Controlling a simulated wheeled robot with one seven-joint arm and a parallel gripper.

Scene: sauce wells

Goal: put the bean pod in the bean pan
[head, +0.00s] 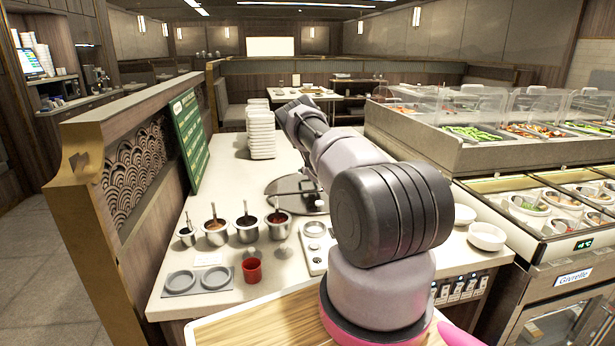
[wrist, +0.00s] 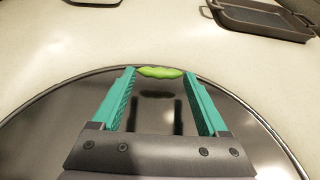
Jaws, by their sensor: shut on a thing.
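In the wrist view my gripper (wrist: 160,73) has its two teal fingers closed on a bright green bean pod (wrist: 160,72), held crosswise between the fingertips. Below it is a dark, glossy round plate (wrist: 60,125); reflections or shadows of the fingers show on it, and the pod appears above its far edge. A dark rectangular pan (wrist: 262,20) lies at the upper right, apart from the pod; I cannot tell whether it is the bean pan. In the head view my arm reaches over the counter, and I cannot make out the gripper or the pod.
The round plate (head: 285,188) sits on the pale counter. Stacked white dishes (head: 261,135) stand behind it, several sauce wells (head: 247,228) and a red cup (head: 252,270) to the front left. A glass-fronted food bar (head: 480,155) with green vegetables (head: 475,133) stands right.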

